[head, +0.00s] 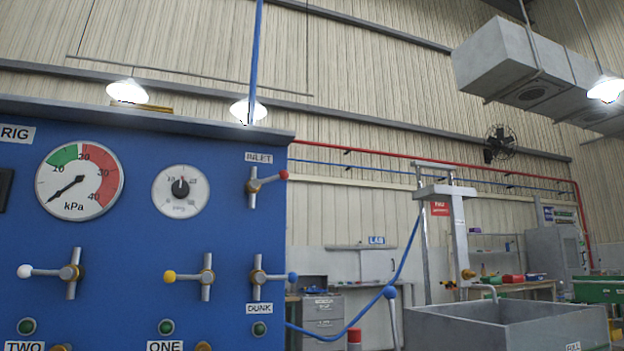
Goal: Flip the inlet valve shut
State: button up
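The inlet valve (254,187) is at the upper right of the blue rig panel (120,225), under a white INLET label (259,157). It has a short upright grey bar on a brass hub. Its lever points right and slightly up, ending in a red knob (284,174) at the panel's right edge. My gripper is not in view, and nothing touches the valve.
Valves with white (24,271), yellow (169,276) and blue (292,277) knobs sit lower on the panel. A pressure gauge (80,181) and a dial (181,191) are above. A blue hose (404,256) hangs right of the panel, near a grey tank (510,322).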

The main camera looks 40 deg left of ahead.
aim_at(255, 185)
jog(key=u, duration=0.05)
jog(key=i, duration=0.15)
jog(key=u, duration=0.85)
